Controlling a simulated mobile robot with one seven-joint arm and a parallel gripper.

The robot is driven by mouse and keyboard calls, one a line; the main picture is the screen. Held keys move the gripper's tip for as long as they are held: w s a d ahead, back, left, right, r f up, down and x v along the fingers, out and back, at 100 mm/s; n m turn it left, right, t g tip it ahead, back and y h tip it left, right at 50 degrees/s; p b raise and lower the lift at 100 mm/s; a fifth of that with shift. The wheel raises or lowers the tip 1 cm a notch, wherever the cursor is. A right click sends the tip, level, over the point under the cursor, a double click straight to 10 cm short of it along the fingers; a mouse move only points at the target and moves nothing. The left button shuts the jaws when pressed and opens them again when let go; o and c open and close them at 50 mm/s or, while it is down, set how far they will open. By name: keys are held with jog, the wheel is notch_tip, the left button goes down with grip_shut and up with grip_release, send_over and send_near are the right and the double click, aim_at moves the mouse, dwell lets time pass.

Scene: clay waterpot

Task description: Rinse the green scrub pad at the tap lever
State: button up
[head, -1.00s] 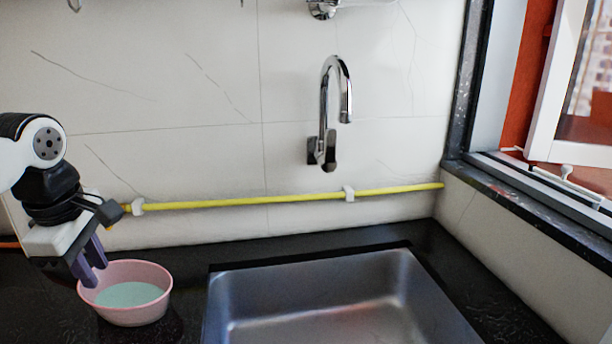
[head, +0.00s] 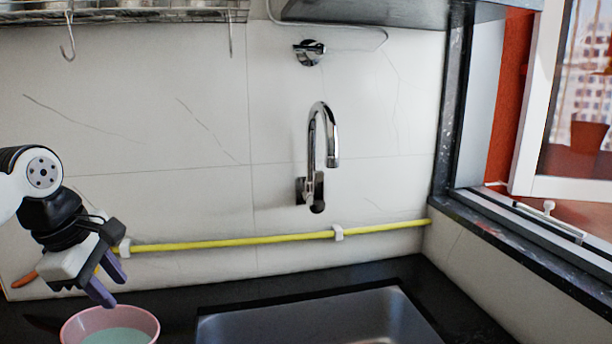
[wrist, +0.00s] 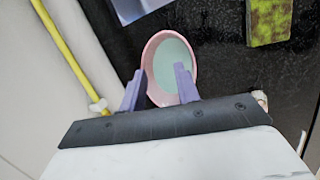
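My gripper (head: 116,288) is open, its two purple fingers apart with nothing between them. It hangs above the pink bowl (head: 68,326) at the lower left of the head view. In the wrist view, the fingers (wrist: 160,80) overlap the bowl (wrist: 151,56), which holds pale green liquid. A mottled green pad (wrist: 270,20) lies on the dark counter at the top right of the wrist view, apart from the gripper. It does not show in the head view. The chrome tap (head: 313,150) is on the wall, with a small lever-like part (head: 317,205) at its base.
The sink (head: 300,318) is below the tap, cut off by the frame. A yellow pipe (head: 230,243) runs along the wall. A round chrome fitting (head: 309,52) is above the tap. A wire rack (head: 120,14) hangs at upper left. An open window (head: 580,110) is right.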

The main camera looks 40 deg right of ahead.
jog(key=w+d+r+m+g+h+p, duration=0.15)
jog(key=d+r+h+p, duration=0.3)
jog(key=d, duration=0.45)
jog(key=w+d+r+n+g+h+p, duration=0.1)
jog(key=d+r+g+h+p, duration=0.25)
jog(key=d+r, duration=0.4)
jog(key=n+g+h+p, duration=0.1)
jog(key=g+h+p, duration=0.3)
jog(key=h, duration=0.1)
send_near(317, 171)
jog(key=p+x, duration=0.2)
jog(key=x, duration=0.3)
jog(key=p+x, duration=0.2)
jog(key=x, duration=0.3)
jog(key=shift+d+f+p, duration=0.1)
jog(key=shift+f+p, duration=0.15)
jog(key=shift+p, duration=0.15)
grip_shut()
